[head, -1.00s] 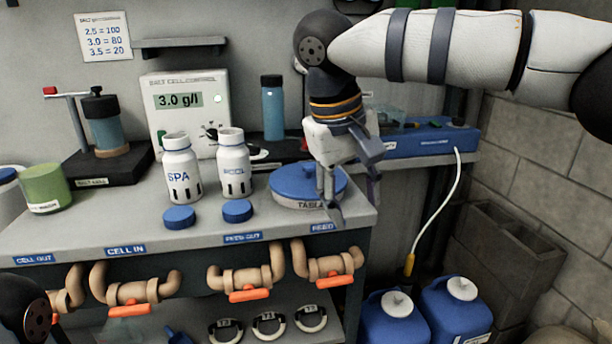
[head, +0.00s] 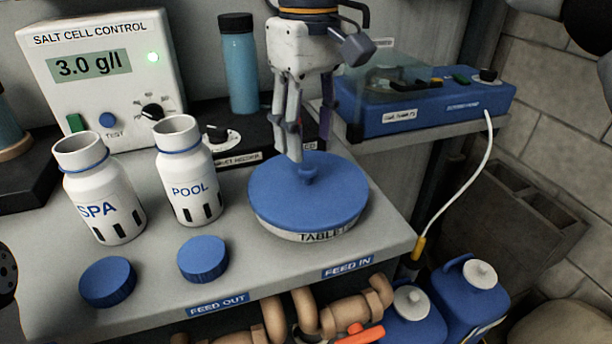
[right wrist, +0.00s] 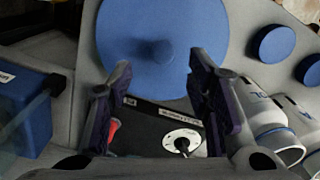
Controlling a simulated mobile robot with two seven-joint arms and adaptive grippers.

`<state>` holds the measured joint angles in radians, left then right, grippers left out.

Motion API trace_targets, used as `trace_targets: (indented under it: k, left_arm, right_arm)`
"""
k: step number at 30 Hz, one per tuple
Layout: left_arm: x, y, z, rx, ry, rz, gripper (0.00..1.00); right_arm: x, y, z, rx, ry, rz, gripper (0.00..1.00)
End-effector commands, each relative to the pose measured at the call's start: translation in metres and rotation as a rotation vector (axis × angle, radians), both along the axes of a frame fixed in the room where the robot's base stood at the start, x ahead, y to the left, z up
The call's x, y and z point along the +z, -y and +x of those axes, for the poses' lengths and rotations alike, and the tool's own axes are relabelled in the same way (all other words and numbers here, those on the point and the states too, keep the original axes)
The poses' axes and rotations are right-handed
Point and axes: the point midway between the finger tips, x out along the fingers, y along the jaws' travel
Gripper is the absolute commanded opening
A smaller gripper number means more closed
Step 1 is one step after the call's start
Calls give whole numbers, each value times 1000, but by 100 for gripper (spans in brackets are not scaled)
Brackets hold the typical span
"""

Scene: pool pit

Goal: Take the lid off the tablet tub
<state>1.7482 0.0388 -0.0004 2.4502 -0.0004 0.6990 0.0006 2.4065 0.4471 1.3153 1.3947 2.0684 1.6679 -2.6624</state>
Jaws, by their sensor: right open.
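The tablet tub (head: 318,236) is a low, round white container near the right end of the bench, with part of its label readable. Its blue lid (head: 270,203) sits flat on top and has a small blue knob (head: 308,176) in the middle. The lid fills the top of the right wrist view (right wrist: 215,35), with the knob (right wrist: 160,50) between the finger lines. My right gripper (head: 305,158) points down over the lid, fingers apart and close above or around the knob; contact is unclear. It is empty. My left gripper is out of view.
White SPA (head: 105,200) and POOL (head: 187,185) bottles stand open left of the tub, with two blue caps (head: 107,281) (head: 203,258) in front. Behind are a blue bottle (head: 238,70) and a blue pump box (head: 430,104). Bare bench lies in front of the tub.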

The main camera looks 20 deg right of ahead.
Motion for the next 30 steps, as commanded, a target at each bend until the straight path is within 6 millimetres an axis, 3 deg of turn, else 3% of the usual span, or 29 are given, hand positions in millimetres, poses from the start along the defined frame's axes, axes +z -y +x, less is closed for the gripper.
trace_targets:
  k: [10, 17, 18, 24, 30]
  left_arm:
    - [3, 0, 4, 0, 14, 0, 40]
    - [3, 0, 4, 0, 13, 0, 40]
    - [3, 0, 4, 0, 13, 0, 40]
    - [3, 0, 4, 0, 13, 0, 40]
    - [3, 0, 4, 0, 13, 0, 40]
  right_arm:
    - [-54, -1, -7, 1, 1, 0, 46]
    - [-59, -1, -6, 0, 3, 0, 46]
    - [-58, -1, -6, 0, 3, 0, 43]
    - [-58, -1, -6, 0, 3, 0, 0]
    - [-58, -1, -6, 0, 3, 0, 0]
